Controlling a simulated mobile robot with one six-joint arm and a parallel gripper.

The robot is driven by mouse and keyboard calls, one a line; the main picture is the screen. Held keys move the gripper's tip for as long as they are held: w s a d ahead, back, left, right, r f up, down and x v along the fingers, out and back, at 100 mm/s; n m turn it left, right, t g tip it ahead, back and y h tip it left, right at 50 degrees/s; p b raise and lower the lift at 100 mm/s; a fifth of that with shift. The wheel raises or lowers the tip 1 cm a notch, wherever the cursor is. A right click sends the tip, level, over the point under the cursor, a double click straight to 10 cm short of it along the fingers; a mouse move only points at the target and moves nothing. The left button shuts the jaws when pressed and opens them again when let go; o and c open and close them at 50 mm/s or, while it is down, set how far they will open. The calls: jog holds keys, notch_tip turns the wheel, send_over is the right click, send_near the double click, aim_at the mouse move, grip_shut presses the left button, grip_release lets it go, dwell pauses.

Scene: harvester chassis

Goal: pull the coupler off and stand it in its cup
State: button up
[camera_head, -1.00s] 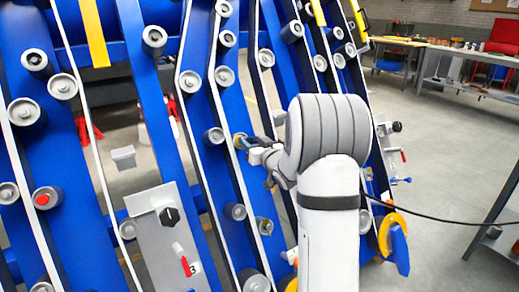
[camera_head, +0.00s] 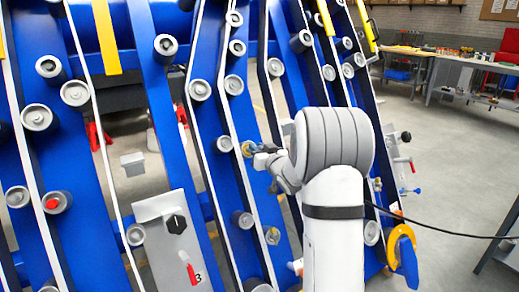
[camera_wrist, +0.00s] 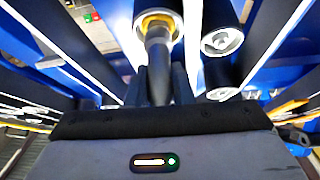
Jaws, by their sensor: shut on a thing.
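My gripper (camera_wrist: 160,78) is shut on the coupler (camera_wrist: 158,50), a dark grey cylinder that shows between the two dark fingers in the wrist view. The coupler's far end points into a round fitting with a yellow ring (camera_wrist: 155,19). I cannot tell whether it is fully seated there or slightly drawn out. In the head view my gripper (camera_head: 263,152) reaches left to the yellow-ringed fitting (camera_head: 247,148) on a blue rail, and the coupler is mostly hidden by my gripper. I cannot pick out its cup for certain.
Slanted blue rails carry several grey rollers (camera_head: 224,144), close around my gripper. A grey panel (camera_head: 170,240) with a black knob and red handle stands at lower left. A small grey box (camera_head: 132,163) is behind the rails. Workbenches (camera_head: 455,75) stand far right, with open floor before them.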

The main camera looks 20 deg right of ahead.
grip_shut()
jog(key=shift+s+r, duration=0.1)
jog(key=shift+s+d+r, duration=0.15)
jog(key=shift+s+r, duration=0.25)
jog(key=shift+s, duration=0.35)
jog(key=shift+s+d+r, duration=0.15)
jog(key=shift+s+r, duration=0.25)
jog(key=shift+s, duration=0.35)
jog(key=shift+p, duration=0.3)
